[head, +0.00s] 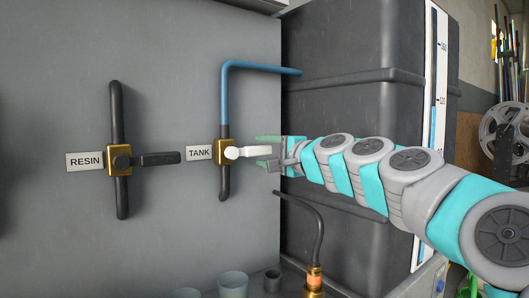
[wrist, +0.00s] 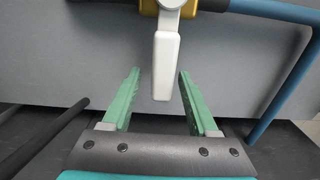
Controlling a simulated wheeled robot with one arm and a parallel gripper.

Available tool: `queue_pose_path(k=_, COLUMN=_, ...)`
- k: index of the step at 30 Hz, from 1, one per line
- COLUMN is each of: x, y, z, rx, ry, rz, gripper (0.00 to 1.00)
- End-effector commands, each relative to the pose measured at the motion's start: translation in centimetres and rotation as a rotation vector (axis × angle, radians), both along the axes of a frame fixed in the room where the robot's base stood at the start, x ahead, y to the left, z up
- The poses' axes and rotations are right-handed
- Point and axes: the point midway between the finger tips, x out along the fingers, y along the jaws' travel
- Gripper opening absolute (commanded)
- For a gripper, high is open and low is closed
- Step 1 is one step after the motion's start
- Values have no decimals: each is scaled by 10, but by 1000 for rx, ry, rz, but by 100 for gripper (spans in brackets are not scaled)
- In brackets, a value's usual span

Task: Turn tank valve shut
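The tank valve (head: 223,150) is a brass body on a vertical pipe, blue above and dark below, beside a TANK label (head: 199,153). Its white lever handle (head: 252,151) points right, across the pipe's line. In the wrist view the white handle (wrist: 167,66) points toward my gripper, and the brass body is cut by the top edge. My gripper (head: 268,151) comes from the right with its green fingers open. In the wrist view the fingers (wrist: 157,76) are apart, one on each side of the handle's end, with visible gaps on both sides.
The resin valve (head: 121,160) with a black handle is to the left, beside a RESIN label (head: 84,161). A large dark tank (head: 350,60) stands behind my arm. Grey cups (head: 233,284) and a brass fitting with a dark hose (head: 314,280) are below.

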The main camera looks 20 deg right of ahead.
Motion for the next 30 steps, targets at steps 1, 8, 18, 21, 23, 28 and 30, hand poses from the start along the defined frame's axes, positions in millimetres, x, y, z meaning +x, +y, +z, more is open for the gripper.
queue_pose_path(k=1, x=0, y=0, z=0, rx=0, ry=0, rz=0, gripper=60)
queue_pose_path(k=8, x=-2, y=-1, z=1, rx=-1, ry=-1, rz=0, gripper=60)
queue_pose_path(k=18, x=-47, y=-16, z=0, rx=1, ry=-3, rz=-2, gripper=60)
queue_pose_path(k=21, x=-61, y=-20, z=0, rx=1, ry=-2, rz=-1, gripper=60)
queue_pose_path(k=23, x=-67, y=-22, z=0, rx=-1, ry=-1, rz=0, gripper=60)
queue_pose_path(k=28, x=-74, y=-24, z=0, rx=-1, ry=0, rz=-1, gripper=60)
queue_pose_path(k=30, x=-75, y=-24, z=0, rx=0, ry=0, rz=0, gripper=60)
